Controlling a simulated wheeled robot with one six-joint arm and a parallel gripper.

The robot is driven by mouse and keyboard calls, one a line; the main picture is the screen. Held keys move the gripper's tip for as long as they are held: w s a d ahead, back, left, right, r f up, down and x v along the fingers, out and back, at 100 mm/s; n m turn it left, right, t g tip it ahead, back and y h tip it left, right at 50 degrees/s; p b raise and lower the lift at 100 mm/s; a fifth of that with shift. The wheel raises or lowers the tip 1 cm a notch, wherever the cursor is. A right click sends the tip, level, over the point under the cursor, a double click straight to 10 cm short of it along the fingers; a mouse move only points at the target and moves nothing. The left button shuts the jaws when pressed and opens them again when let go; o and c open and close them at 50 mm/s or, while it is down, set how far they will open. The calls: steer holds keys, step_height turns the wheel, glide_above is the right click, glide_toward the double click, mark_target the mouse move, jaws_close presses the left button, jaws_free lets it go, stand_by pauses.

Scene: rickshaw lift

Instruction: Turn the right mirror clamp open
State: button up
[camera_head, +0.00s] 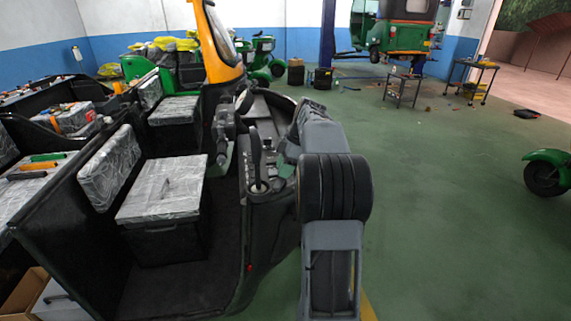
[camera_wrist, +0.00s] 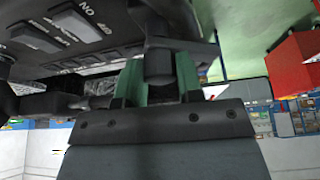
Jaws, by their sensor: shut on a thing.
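In the wrist view, my gripper (camera_wrist: 158,70) has two green fingers, one on each side of a dark stub. The stub hangs from a dark bar (camera_wrist: 190,46) and looks like the mirror clamp (camera_wrist: 158,60). The fingers are shut on it. A dark rod runs from the clamp area toward the left. In the head view, my grey and black arm stands in front of the handlebar area on the right side, and hides the gripper and most of the clamp. The clamp's turn angle cannot be read.
A dark switch panel (camera_wrist: 75,30) with grey buttons lies close beside the fingers in the wrist view. A red object (camera_wrist: 292,65) is at right. In the head view, wrapped seats (camera_head: 160,200) fill the left.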

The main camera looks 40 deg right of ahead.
steer(key=n+g+p, duration=0.1)
steer(key=n, duration=0.1)
steer(key=n+g+p, duration=0.1)
steer(key=n, duration=0.2)
steer(key=shift+w+r+n+y+p, duration=0.1)
steer(key=shift+n+y+p, duration=0.2)
steer(key=shift+p, duration=0.1)
steer(key=shift+n+g+p, duration=0.9)
steer(key=shift+n+p, duration=0.1)
steer(key=shift+n, duration=1)
steer(key=shift+f, duration=0.2)
steer(key=o, duration=0.9)
steer(key=shift+r, duration=0.1)
steer(key=shift+a+p+v, duration=0.2)
steer(key=shift+p+v, duration=3.05)
steer(key=shift+v, duration=3.6)
steer(key=shift+r, duration=0.1)
